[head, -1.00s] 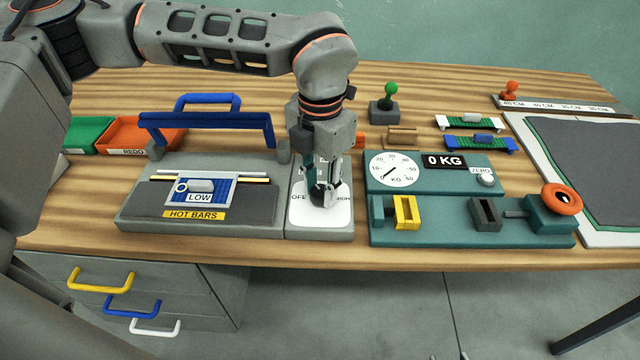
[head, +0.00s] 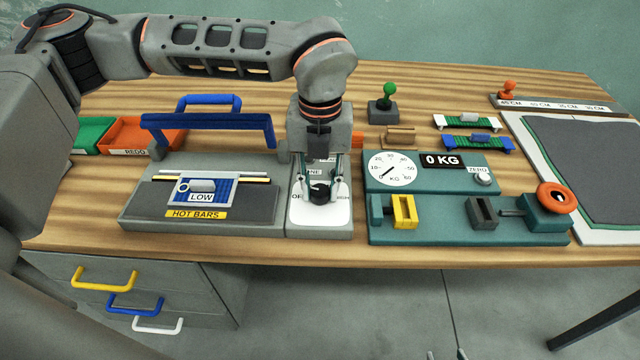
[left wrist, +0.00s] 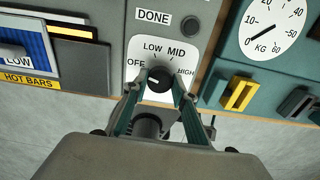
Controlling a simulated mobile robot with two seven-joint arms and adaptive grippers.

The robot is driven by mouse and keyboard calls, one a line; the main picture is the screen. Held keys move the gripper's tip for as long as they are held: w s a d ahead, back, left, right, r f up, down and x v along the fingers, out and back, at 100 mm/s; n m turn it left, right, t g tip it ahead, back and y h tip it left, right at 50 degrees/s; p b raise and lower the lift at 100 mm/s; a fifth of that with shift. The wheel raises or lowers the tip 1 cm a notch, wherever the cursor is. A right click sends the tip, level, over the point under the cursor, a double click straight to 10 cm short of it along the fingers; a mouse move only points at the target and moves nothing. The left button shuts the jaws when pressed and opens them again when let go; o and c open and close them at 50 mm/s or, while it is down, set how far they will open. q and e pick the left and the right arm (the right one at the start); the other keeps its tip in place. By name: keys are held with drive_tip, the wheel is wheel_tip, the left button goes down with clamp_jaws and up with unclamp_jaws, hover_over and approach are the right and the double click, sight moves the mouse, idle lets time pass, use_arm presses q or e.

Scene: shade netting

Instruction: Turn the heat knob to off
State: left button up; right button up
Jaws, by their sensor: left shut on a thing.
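The heat knob (head: 319,193) is a small black knob on a white dial plate (head: 318,216) at the right end of the hot-bar unit. In the left wrist view the knob (left wrist: 158,80) has the labels OFF, LOW, MID and HIGH around its far side. A small pale mark on the knob faces left, roughly toward the OFF side; its exact setting is hard to tell. My left gripper (head: 320,182) points down over the plate, its two fingers on either side of the knob and shut on it. My right gripper is not in view.
The hot-bar unit (head: 145,209) with a blue handle bar (head: 205,122) lies left of the dial. A teal scale (head: 440,160) and a teal clamp fixture (head: 435,222) stand close on the right. A DONE button (left wrist: 190,25) sits beyond the dial.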

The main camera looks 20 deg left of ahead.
sight(320, 190)
idle(0.5)
use_arm(q)
drive_tip(key=o, duration=1.1)
wheel_tip(320, 190, up, 12)
